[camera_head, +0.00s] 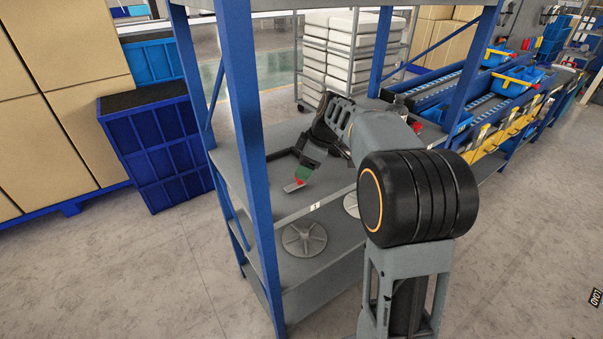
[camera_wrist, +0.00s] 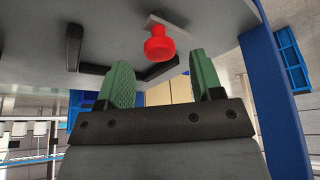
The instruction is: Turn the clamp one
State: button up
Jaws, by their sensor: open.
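The clamp shows as a red knob (camera_wrist: 160,44) on a small light-grey plate (camera_wrist: 165,22) in the wrist view. In the head view a bit of its red (camera_head: 300,181) and its grey plate (camera_head: 292,187) show near the front edge of the upper shelf. My gripper (camera_wrist: 166,76) is open, with one green finger to either side of the knob's line. The knob appears centred between the fingertips or just beyond them; no contact is visible. In the head view my gripper (camera_head: 305,170) hangs over the shelf, partly hiding the clamp.
The grey shelf (camera_head: 235,165) has blue posts (camera_head: 240,100) close to my arm. A black angled bar (camera_wrist: 75,48) lies on it near the clamp. Round grey discs (camera_head: 304,239) sit on the lower shelf. Blue crates (camera_head: 155,150) stand at the left; floor is clear in front.

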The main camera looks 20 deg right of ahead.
jog(key=shift+x, duration=1.3)
jog(key=shift+c, duration=0.2)
jog(key=c, duration=0.9)
jog(key=shift+o, duration=0.2)
